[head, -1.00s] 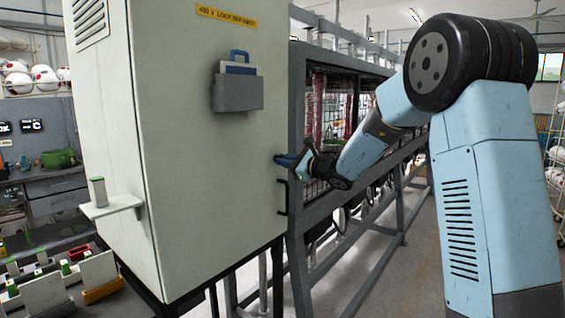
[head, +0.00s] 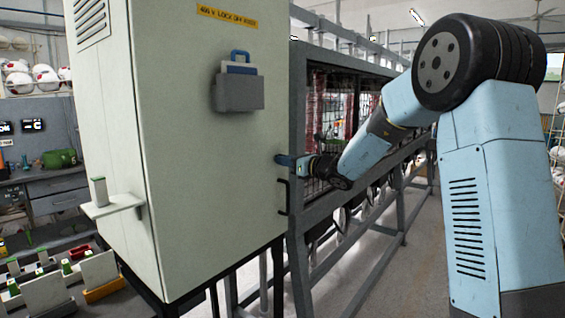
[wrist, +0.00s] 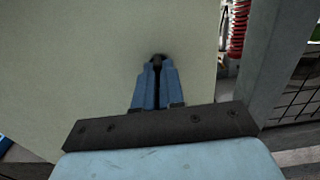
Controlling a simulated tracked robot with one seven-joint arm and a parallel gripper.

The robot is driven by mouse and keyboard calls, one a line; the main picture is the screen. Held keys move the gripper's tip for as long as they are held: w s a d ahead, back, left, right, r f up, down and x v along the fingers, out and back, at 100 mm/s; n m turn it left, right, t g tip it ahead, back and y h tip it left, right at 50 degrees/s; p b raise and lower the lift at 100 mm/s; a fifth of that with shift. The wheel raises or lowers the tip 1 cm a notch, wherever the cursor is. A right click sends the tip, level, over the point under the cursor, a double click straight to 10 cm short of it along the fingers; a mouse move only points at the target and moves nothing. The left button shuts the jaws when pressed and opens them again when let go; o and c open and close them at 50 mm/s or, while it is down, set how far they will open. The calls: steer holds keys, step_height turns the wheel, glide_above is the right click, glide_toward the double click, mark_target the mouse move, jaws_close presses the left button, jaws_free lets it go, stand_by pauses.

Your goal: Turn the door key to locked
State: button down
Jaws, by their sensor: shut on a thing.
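The pale green cabinet (head: 195,150) stands at the left of centre in the head view, with a yellow label near its top. My gripper (head: 287,160) is at the right edge of its door, just above the black handle (head: 283,196). In the wrist view my gripper (wrist: 158,75) has its blue fingers close together, pointing at the cabinet face (wrist: 90,60). The fingers are shut on a small dark piece, the door key (wrist: 158,57), at the cabinet surface. Most of the key is hidden by the fingers, and its turn angle cannot be told.
A grey holder (head: 238,93) with a blue-handled item hangs on the door. A small shelf (head: 113,205) juts out at the cabinet's lower left.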

stand_by(0.4)
steer(key=c, duration=1.2)
jaws_free()
steer(key=shift+w, duration=0.1)
steer(key=shift+c, duration=0.2)
steer(key=shift+d, duration=0.1)
steer(key=v, duration=1.3)
steer(key=shift+s+d, duration=0.2)
steer(key=shift+s, duration=0.05)
